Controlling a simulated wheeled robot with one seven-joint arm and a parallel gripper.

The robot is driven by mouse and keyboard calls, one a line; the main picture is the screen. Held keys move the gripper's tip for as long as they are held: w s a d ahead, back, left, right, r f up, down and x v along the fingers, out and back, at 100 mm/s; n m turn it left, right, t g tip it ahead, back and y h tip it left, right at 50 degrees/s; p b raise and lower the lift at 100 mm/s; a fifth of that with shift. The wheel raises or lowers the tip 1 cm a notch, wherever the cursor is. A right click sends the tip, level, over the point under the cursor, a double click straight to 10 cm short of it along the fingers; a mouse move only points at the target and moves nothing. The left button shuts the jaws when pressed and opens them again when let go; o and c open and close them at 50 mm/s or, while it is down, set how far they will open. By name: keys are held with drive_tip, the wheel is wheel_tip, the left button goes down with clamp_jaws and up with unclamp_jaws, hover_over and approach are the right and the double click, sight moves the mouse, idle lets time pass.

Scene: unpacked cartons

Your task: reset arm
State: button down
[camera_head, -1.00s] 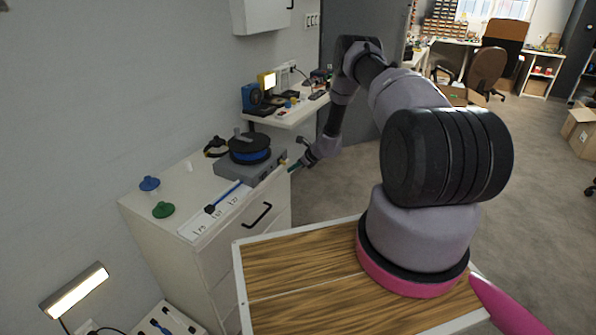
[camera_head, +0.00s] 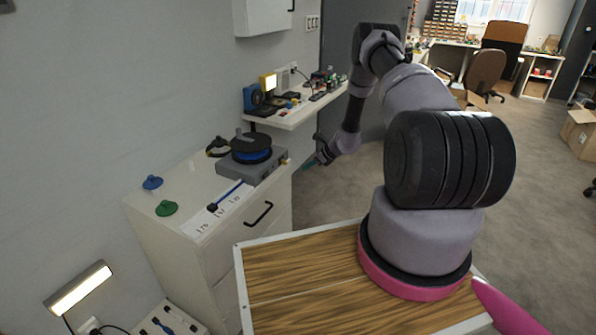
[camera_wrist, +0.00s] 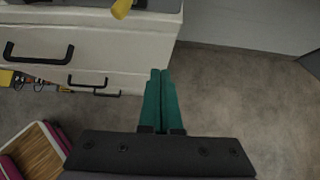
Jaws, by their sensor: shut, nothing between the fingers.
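My gripper (camera_head: 309,165) is to the right of the white drawer cabinet (camera_head: 235,238) and apart from it, over open floor in the head view. In the wrist view its two green fingers (camera_wrist: 160,78) are together with nothing between them, and they point toward the cabinet's corner edge and the floor. My arm is bent, with its elbow high and the forearm hanging down toward the gripper.
On the cabinet top are a grey device with a black and blue spool (camera_head: 251,150), a blue funnel-like piece (camera_head: 152,182), a green one (camera_head: 167,208) and a blue-handled tool (camera_head: 226,196). A white shelf (camera_head: 293,117) holds small items behind.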

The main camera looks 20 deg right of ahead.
drive_tip(key=v, duration=0.6)
drive_tip(key=a+r+n, duration=0.2)
drive_tip(key=r+n, duration=0.1)
drive_tip(key=r, duration=0.7)
drive_tip(key=a+r+n, duration=0.3)
drive_tip(key=r, duration=0.7)
drive_tip(key=s+a+r+n+g, duration=0.1)
drive_tip(key=s+a+r+n, duration=0.2)
drive_tip(key=r, duration=0.6)
drive_tip(key=s+a+r+n, duration=0.2)
drive_tip(key=s+r, duration=0.3)
drive_tip(key=r, duration=0.3)
drive_tip(key=s+a+r+n+h, duration=0.25)
drive_tip(key=s+r+n, duration=0.45)
drive_tip(key=s+r, duration=0.7)
drive_tip(key=s+d+r+n+t+h, duration=0.1)
drive_tip(key=s+n, duration=0.3)
drive_tip(key=s, duration=1.4)
drive_tip(key=shift+s+d+r+n+t+h, duration=0.25)
drive_tip(key=shift+d+r+n+t+h, duration=0.2)
drive_tip(key=shift+r, duration=0.3)
